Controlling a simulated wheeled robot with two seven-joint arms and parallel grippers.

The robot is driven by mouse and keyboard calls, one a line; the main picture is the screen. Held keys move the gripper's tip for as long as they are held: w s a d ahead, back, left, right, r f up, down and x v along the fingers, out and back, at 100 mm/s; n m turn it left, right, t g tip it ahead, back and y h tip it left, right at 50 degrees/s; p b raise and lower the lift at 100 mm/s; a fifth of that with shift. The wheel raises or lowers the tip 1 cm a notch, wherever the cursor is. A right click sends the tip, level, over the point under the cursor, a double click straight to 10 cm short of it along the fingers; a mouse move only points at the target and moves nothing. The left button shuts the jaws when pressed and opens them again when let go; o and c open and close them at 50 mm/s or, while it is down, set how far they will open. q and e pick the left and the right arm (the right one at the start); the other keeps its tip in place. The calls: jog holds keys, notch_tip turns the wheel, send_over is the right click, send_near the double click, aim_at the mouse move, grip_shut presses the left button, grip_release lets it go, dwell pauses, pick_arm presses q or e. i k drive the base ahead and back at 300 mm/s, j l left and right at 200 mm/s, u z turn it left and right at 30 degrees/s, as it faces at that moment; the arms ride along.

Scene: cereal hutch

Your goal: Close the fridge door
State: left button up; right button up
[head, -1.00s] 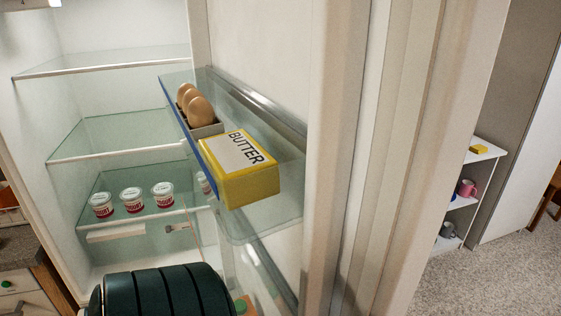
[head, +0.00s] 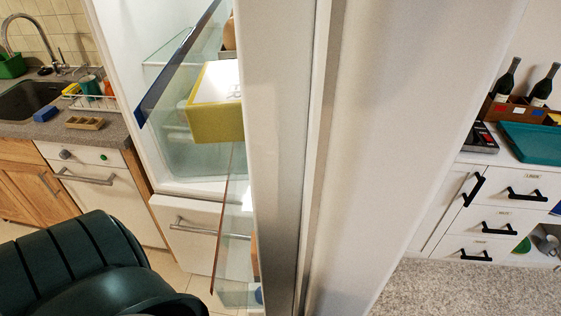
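The fridge door (head: 400,130) stands open and fills the middle of the head view, seen nearly edge-on. Its inner side faces left and carries a clear shelf (head: 165,85) with a yellow butter box (head: 215,122) and part of an egg behind the door edge. The fridge body (head: 128,95) is behind it, with its glass shelves partly hidden by the door. A dark green rounded arm part of mine (head: 75,265) is at the lower left, apart from the door in the picture. Neither gripper is in view.
A counter (head: 60,128) with a sink (head: 30,98) and dish rack stands to the left. A drawer with a bar handle (head: 208,230) is below the fridge compartment. At right, a white cabinet (head: 440,215) holds bottles and a teal tray (head: 535,143). Carpet lies open at the lower right.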

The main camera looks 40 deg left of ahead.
aim_at(356, 114)
jog(key=i+l+u, duration=0.1)
jog(key=u, duration=0.3)
jog(key=l+u, duration=0.25)
jog(key=u, duration=0.15)
jog(key=i+l+u, duration=0.1)
jog(key=l+u, duration=0.35)
jog(key=u, duration=0.3)
jog(key=l+u, duration=0.5)
jog(key=k+l, duration=0.05)
